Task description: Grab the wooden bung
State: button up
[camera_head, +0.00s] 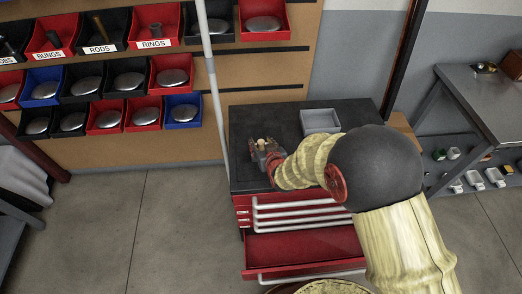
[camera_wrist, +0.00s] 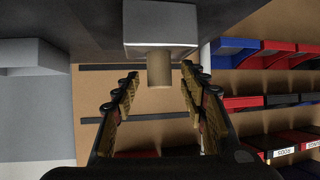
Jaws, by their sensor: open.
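The wooden bung shows in the wrist view (camera_wrist: 159,69) as a short tan cylinder projecting from a pale grey block (camera_wrist: 160,25); this view looks upside down. My gripper (camera_wrist: 160,78) is open, with one finger on each side of the bung and visible gaps to both. In the head view, my gripper (camera_head: 264,154) is low over the dark top of the red tool cabinet (camera_head: 270,117). A small pale piece (camera_head: 262,143), apparently the bung, shows at its fingers. The block is mostly hidden there.
A grey open tray (camera_head: 320,121) sits on the cabinet top, right of my gripper. A red drawer (camera_head: 300,247) stands open below. Bins labelled BUNGS (camera_head: 52,36), RODS and RINGS hang on the back board. A grey bench (camera_head: 480,100) stands at right.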

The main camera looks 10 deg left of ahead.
jog(key=shift+w+a+f, duration=0.1)
jog(key=shift+w, duration=0.15)
jog(key=shift+c, duration=0.8)
grip_shut()
